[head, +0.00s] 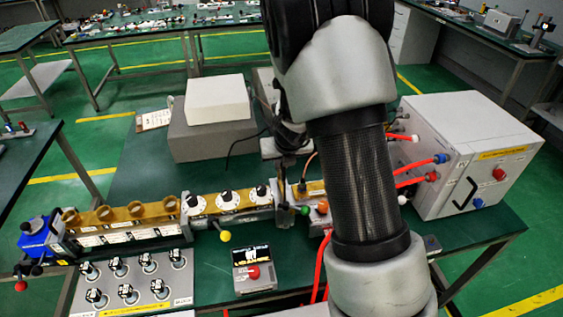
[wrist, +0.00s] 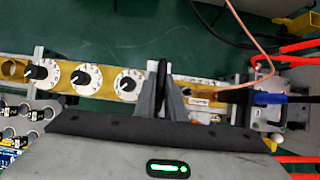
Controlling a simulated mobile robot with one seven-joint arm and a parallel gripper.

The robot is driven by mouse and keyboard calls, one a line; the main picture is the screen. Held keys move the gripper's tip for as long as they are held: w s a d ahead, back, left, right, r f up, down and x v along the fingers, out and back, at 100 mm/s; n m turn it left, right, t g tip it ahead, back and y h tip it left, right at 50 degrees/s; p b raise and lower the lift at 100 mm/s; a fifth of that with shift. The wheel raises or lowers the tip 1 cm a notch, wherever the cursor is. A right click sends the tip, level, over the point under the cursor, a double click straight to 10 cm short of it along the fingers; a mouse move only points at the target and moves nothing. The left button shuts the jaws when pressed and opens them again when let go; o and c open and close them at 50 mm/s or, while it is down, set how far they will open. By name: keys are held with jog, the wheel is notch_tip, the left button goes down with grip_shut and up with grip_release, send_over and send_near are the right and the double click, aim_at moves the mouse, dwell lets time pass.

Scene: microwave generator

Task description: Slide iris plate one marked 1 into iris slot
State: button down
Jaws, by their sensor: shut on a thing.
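My gripper (wrist: 163,100) is shut on a thin dark plate in the wrist view, taken to be iris plate one (wrist: 162,70). The plate is seen nearly edge-on, and its number mark cannot be read. The fingers are over the brass waveguide line (wrist: 200,94), just right of the third white dial. In the head view my arm hides most of the gripper. The iris slot itself cannot be made out; the plate and fingers cover that stretch of the line. I cannot tell whether the plate touches the line.
Three white dials (head: 228,200) with black knobs stand left of the gripper. A panel of several knobs (head: 130,280) and a red-button box (head: 253,272) lie in front. A large white box (head: 470,155) with red cables stands right. A copper-coloured cable (wrist: 250,40) arches near the line.

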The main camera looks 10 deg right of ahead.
aim_at(281, 184)
jog(key=shift+f+b, duration=4.15)
jog(key=shift+f, duration=0.45)
jog(key=c, duration=1.7)
grip_release()
jog(key=shift+c, duration=0.2)
jog(key=s+a+r+n+y+p, duration=0.25)
jog(key=s+r+n+p, duration=0.25)
jog(key=s+r+n, duration=0.65)
jog(key=s+a+r+n+y+p, duration=0.1)
jog(key=s+a+r+n+p, duration=0.35)
jog(key=r, duration=1.25)
jog(key=s+d+r+n+h, duration=0.1)
jog(key=s+d+r+n, duration=0.2)
jog(key=s+n, duration=0.4)
jog(key=s+d+r+n+h, duration=0.2)
jog(key=s+n, duration=0.5)
jog(key=n, duration=0.6)
jog(key=shift+s+d+r, duration=0.35)
jog(key=shift+d+r, duration=0.3)
jog(key=shift+d, duration=0.4)
